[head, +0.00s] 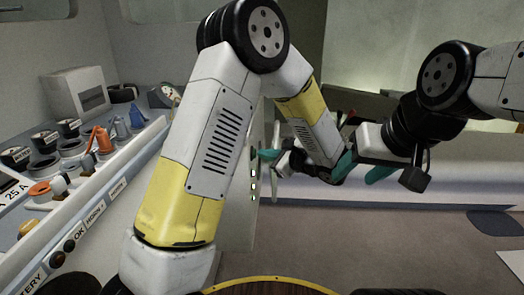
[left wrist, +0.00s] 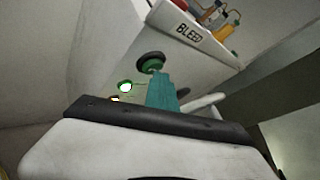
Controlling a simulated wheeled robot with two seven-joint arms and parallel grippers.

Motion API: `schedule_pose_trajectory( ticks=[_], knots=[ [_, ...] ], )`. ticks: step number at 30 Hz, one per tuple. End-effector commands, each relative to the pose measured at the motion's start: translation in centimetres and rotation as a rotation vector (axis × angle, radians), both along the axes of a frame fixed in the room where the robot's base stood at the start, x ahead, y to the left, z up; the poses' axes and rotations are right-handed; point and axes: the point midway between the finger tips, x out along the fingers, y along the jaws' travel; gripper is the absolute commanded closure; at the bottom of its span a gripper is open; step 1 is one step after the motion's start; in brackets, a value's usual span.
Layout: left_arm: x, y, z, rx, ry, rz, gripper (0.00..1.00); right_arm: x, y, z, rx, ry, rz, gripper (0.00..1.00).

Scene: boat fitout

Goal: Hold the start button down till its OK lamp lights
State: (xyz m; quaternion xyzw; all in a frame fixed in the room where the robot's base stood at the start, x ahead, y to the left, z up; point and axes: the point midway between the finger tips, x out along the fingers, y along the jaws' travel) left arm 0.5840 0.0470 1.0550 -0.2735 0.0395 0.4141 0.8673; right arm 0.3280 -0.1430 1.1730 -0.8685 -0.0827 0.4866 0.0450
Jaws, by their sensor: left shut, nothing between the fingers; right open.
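In the left wrist view a round button with a dark collar and green centre (left wrist: 150,61) sits on the pale panel face below the BLEED label. My left gripper (left wrist: 158,76) is shut and empty, its teal fingertips at the button's lower edge; whether they touch or press it I cannot tell. Just left of the fingers a small green-rimmed lamp (left wrist: 125,87) looks bright; its label is not readable. In the head view my left gripper (head: 267,154) points at the panel's end face, the button hidden there. My right gripper (head: 365,170) is open and empty at centre right.
A console (head: 125,160) with several knobs, gauges and an OK label runs along the left. A second small lamp (left wrist: 115,99) and a pale lever (left wrist: 205,102) are close to my left fingers. My right gripper is near my left wrist.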

Motion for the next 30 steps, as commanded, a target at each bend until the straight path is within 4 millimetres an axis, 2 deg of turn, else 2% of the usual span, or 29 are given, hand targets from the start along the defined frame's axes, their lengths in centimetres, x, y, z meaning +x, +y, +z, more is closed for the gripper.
schedule_pose_trajectory(
  ticks=[5,14,24,30],
  knots=[
    [0.0,-0.2,0.0,0.001,0.000,0.001,1.00,0.0,0.0,0.0,0.000,0.000,0.000,0.47],
    [0.0,-1.7,0.0,0.001,0.000,0.000,1.00,0.0,0.0,0.0,0.000,0.000,0.000,0.47],
    [0.0,-1.9,0.0,0.000,0.000,0.000,1.00,0.0,0.0,0.0,0.000,0.000,0.000,0.47],
    [0.0,-3.6,-0.1,-0.001,0.000,-0.001,1.00,0.0,0.0,0.0,0.000,0.000,0.000,0.47]
  ],
)
